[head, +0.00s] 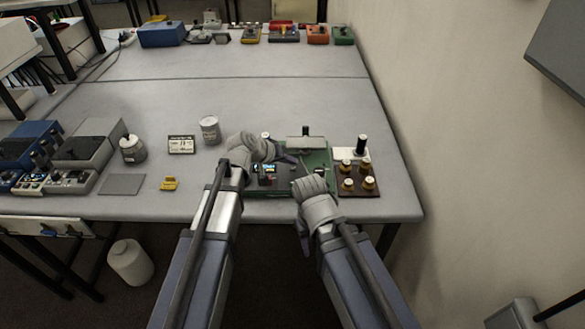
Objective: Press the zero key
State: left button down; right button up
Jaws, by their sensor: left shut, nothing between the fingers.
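A green board device (321,160) stands near the front edge of the table, with a small lit display (264,168) at its left. Its keys are too small and too covered to tell apart, and I cannot make out the zero key. My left gripper (290,158) is shut and empty, with its fingertips over the board, right of and above the display. I cannot tell whether it touches. My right gripper (308,186) is over the board's front right part. Its fingers are hidden behind its own body.
A brown block with several cream knobs (358,178) stands right of the board. A metal can (209,130), a small label display (181,145), a jar (132,149), a yellow piece (169,184) and a grey plate (122,184) lie to the left. The table's middle is clear. A wall borders the right.

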dwell(0.4)
pick_arm(q)
jog(key=shift+f+b, duration=0.4)
jog(key=shift+b, duration=0.05)
jog(key=shift+f+b, duration=0.4)
dwell(0.5)
jog(key=shift+r, duration=0.1)
jog(key=shift+r+p, duration=0.75)
jog(key=shift+p, duration=0.1)
notch_tip(320, 180, up, 5)
jog(key=p, duration=0.5)
